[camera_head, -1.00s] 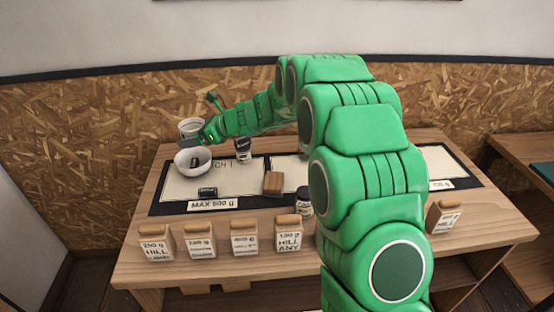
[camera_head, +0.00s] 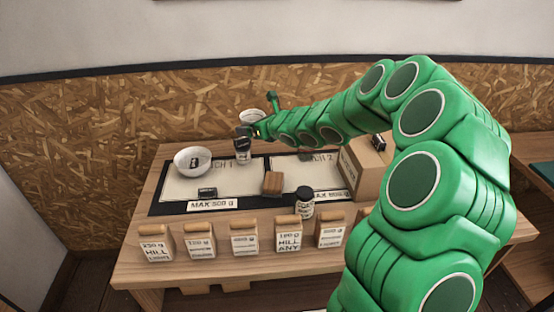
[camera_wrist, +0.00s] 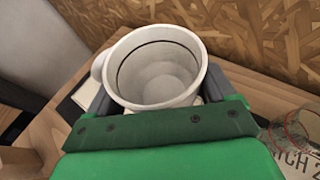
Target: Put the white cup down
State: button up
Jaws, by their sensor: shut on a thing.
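The white cup (camera_wrist: 156,68) is between the jaws of my gripper (camera_wrist: 155,100), upright, with a dark line inside its rim. Its inside looks empty in the wrist view. In the head view the cup (camera_head: 252,116) shows at the back edge of the table, partly hidden behind my gripper (camera_head: 255,130). My gripper is shut on it. I cannot tell exactly how high the cup is above the table.
A white bowl (camera_head: 193,160) with a dark item in it stands on the left mat. A jar (camera_head: 242,152) stands just below my gripper. A brown block (camera_head: 273,183), a dark-lidded jar (camera_head: 305,202) and several labelled bags stand nearer the front. A box (camera_head: 366,165) is at right.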

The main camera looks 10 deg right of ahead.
jog(key=s+d+f+m+t+h, duration=0.25)
jog(key=s+d+f, duration=0.25)
jog(key=d, duration=0.4)
send_over(277, 158)
jog(key=s, duration=0.2)
jog(key=shift+m+g+h, duration=0.25)
jog(key=shift+g+h, duration=0.1)
jog(key=shift+g, duration=0.1)
jog(key=f, duration=0.7)
jog(key=shift+w+f, duration=0.25)
jog(key=shift+f, duration=0.15)
jog(key=shift+w+f, duration=0.7)
jog(key=shift+f, duration=1.7)
jog(key=shift+f, duration=0.2)
jog(key=o, duration=1)
